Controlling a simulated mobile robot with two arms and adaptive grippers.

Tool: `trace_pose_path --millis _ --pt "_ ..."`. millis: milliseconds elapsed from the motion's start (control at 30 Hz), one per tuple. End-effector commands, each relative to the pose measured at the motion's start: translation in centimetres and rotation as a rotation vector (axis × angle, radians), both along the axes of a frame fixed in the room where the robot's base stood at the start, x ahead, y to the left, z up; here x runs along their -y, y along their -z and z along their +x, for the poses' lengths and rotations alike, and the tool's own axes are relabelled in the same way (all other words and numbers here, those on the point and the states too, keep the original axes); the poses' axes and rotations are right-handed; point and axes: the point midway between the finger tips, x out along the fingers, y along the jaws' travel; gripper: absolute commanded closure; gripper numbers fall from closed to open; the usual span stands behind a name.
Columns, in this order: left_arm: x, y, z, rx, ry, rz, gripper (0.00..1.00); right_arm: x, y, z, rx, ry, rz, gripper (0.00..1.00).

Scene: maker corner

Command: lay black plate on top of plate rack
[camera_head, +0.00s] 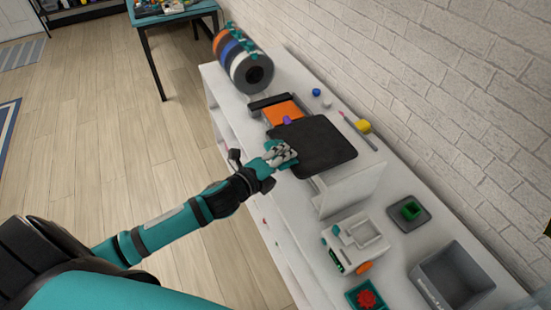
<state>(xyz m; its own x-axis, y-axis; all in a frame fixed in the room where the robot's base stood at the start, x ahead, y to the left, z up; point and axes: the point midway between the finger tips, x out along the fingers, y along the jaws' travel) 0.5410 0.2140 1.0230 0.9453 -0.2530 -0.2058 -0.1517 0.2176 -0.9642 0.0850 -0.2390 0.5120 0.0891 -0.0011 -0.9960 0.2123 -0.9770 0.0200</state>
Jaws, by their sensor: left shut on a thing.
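The black plate (318,142) is a flat dark square with rounded corners, over the middle of the white bench. My left gripper (282,154) is shut on its left edge. Beneath and in front of the plate stands a light grey upright-walled piece (350,190), which may be the plate rack; the plate hides part of it. I cannot tell whether the plate touches it. My right gripper is not in view.
An orange plate (286,111) lies just behind the black plate. Filament spools (243,62) stand at the far end. A white device (356,242), a small dark tray (408,213) and a grey bin (452,279) stand nearer. A brick wall borders the right side.

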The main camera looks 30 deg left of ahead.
Motion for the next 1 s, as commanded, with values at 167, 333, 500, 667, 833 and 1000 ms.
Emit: trace_pose_path --millis 167,333,500,667,833,1000 --pt "0.9 -0.1 1.2 0.003 0.001 -0.001 1.00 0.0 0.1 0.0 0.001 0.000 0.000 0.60" --pt "1.8 -0.1 2.3 0.004 0.000 -0.002 1.00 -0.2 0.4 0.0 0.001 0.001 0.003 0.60" --pt "2.6 -0.1 3.4 0.003 0.001 -0.001 1.00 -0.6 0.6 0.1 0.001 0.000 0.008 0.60" --pt "3.4 -0.1 4.4 0.003 0.000 -0.002 1.00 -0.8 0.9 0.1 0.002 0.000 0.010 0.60" --pt "4.3 -0.1 5.4 0.003 0.001 -0.001 1.00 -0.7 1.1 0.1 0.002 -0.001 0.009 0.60" --pt "4.3 1.5 5.5 -0.001 0.001 0.000 1.00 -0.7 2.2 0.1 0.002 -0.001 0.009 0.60"
